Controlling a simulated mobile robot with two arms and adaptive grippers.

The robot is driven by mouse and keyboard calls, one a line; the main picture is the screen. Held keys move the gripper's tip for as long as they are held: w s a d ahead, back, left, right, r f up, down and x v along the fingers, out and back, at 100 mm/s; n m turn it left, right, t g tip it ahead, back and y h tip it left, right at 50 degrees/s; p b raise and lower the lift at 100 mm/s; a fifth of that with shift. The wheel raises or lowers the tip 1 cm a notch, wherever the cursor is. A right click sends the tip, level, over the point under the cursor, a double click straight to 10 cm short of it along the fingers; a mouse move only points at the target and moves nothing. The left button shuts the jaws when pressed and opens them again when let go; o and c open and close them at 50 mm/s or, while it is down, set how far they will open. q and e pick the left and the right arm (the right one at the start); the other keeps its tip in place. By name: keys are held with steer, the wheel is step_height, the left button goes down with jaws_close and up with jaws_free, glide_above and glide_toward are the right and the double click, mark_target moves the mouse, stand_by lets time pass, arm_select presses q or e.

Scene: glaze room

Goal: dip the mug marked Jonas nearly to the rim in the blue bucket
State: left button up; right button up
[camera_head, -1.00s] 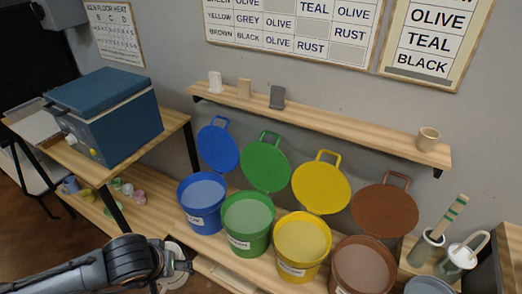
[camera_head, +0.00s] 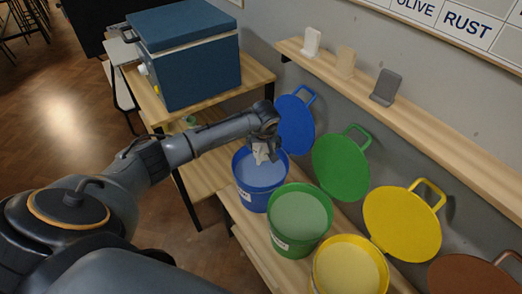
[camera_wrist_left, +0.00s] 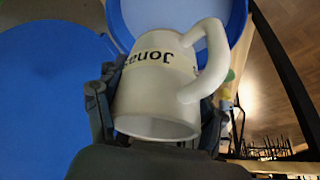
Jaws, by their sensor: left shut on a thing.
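The white mug marked Jonas (camera_wrist_left: 160,85) is between the two fingers of my left gripper (camera_wrist_left: 155,105), its name band and handle facing the left wrist camera. In the head view the mug (camera_head: 261,153) is small and partly covered by my left gripper (camera_head: 266,146). It is over the back part of the blue bucket (camera_head: 254,199), which holds pale blue glaze. The bucket's rim also shows in the left wrist view (camera_wrist_left: 241,42), beyond the mug. I cannot tell whether the mug's base touches the glaze. My right gripper is not in view.
The blue lid (camera_head: 297,125) leans upright close behind the bucket. Green (camera_head: 299,245) and yellow (camera_head: 349,284) buckets stand to the right, with their lids behind. A wooden shelf (camera_head: 440,135) runs above. A blue kiln (camera_head: 187,60) stands on a table at the left.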

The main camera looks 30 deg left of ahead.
arm_select(q)
steer(key=shift+w+a+f+n, duration=0.2)
steer(key=shift+a+f+n, duration=0.1)
steer(key=shift+a+f, duration=0.55)
steer(key=shift+w+f+b, duration=0.1)
steer(key=shift+f+b, duration=0.25)
step_height(320, 180, down, 2)
steer(key=shift+f+b, duration=0.2)
steer(key=shift+b, duration=0.65)
steer(key=shift+f+b, duration=2.25)
steer(key=shift+f, duration=0.3)
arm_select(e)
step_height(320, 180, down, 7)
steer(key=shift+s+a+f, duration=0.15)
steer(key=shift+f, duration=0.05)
